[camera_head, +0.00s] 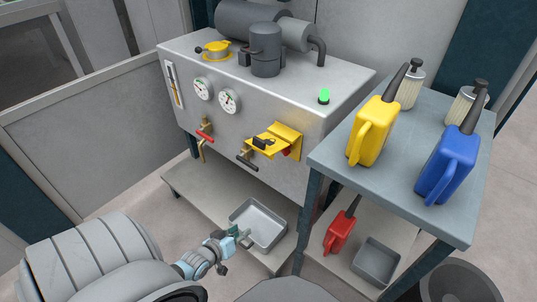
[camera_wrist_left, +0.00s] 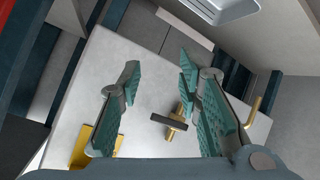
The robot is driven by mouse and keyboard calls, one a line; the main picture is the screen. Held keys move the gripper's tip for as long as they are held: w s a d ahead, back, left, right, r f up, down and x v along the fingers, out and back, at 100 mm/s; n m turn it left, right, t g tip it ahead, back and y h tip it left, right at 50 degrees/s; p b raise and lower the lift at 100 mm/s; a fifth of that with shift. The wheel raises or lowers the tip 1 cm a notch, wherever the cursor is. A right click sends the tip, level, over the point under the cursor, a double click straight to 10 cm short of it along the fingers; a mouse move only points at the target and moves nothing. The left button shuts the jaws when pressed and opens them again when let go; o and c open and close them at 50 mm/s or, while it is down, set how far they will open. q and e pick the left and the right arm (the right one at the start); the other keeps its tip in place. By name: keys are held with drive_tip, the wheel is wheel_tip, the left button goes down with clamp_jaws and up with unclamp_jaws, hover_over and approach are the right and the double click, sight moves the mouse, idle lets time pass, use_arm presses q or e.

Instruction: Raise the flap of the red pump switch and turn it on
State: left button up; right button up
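The pump switch on the front of the grey machine has a yellow cover (camera_head: 287,131) with a plate jutting outward. A bit of red (camera_head: 291,153) shows under the cover's right side. The switch lever is not clear, and I cannot tell whether the flap is up. My left gripper (camera_head: 240,237) is low in front of the machine, over a grey tray, well below and apart from the switch. In the left wrist view its fingers (camera_wrist_left: 158,76) are spread with nothing between them. A yellow part (camera_wrist_left: 82,146) shows at lower left there. My right gripper is out of view.
A black-handled brass valve (camera_head: 246,162) sits just below-left of the switch, and a red-handled valve (camera_head: 205,133) farther left. A grey side table (camera_head: 400,160) with yellow and blue cans stands at right. The grey tray (camera_head: 264,222) is on the lower shelf.

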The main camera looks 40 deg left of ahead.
use_arm(q)
drive_tip(key=w+d+n+t+b, duration=0.1)
drive_tip(key=w+d+t+b, duration=0.25)
drive_tip(key=w, duration=0.35)
wheel_tip(320, 180, up, 16)
drive_tip(key=w+a+f+n+t+y+b, duration=0.1)
drive_tip(key=w+n+t+y, duration=0.1)
drive_tip(key=n+t+y, duration=0.3)
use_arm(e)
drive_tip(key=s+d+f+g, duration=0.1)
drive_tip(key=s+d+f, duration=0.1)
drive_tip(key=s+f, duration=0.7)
use_arm(q)
drive_tip(key=w+a+r+b, duration=0.1)
drive_tip(key=w+a+r, duration=0.1)
drive_tip(key=w, duration=0.4)
drive_tip(key=w+a+r+m+b, duration=0.1)
drive_tip(key=w+a+r+b, duration=0.1)
drive_tip(key=w, duration=0.5)
drive_tip(key=shift+r+h, duration=0.2)
drive_tip(key=shift+h, duration=0.2)
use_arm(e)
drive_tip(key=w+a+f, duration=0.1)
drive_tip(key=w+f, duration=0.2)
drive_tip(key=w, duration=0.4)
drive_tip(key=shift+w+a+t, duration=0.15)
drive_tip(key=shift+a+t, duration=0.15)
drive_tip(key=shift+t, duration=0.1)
